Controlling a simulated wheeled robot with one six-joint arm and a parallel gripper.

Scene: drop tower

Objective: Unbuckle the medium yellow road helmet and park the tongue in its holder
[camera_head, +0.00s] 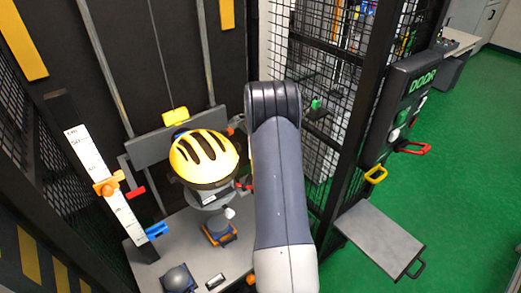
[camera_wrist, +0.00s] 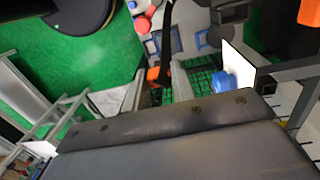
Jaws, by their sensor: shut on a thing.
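The yellow road helmet (camera_head: 204,157) with black vents sits upright on a grey headform on a stand, left of my arm in the head view. Its chin strap, buckle and tongue cannot be made out clearly. Small red and dark parts (camera_head: 244,184) show between the helmet's right edge and my arm; I cannot tell what they are. My gripper is hidden behind my own arm in the head view. I cannot pick out the tongue holder.
A white scale (camera_head: 88,150) with an orange slider (camera_head: 108,184) stands left of the helmet. A blue part (camera_head: 157,230) sits lower down. Mesh fencing (camera_head: 318,95) and a door control post (camera_head: 400,105) stand right of my arm. A grey shelf (camera_head: 380,238) juts out over open green floor.

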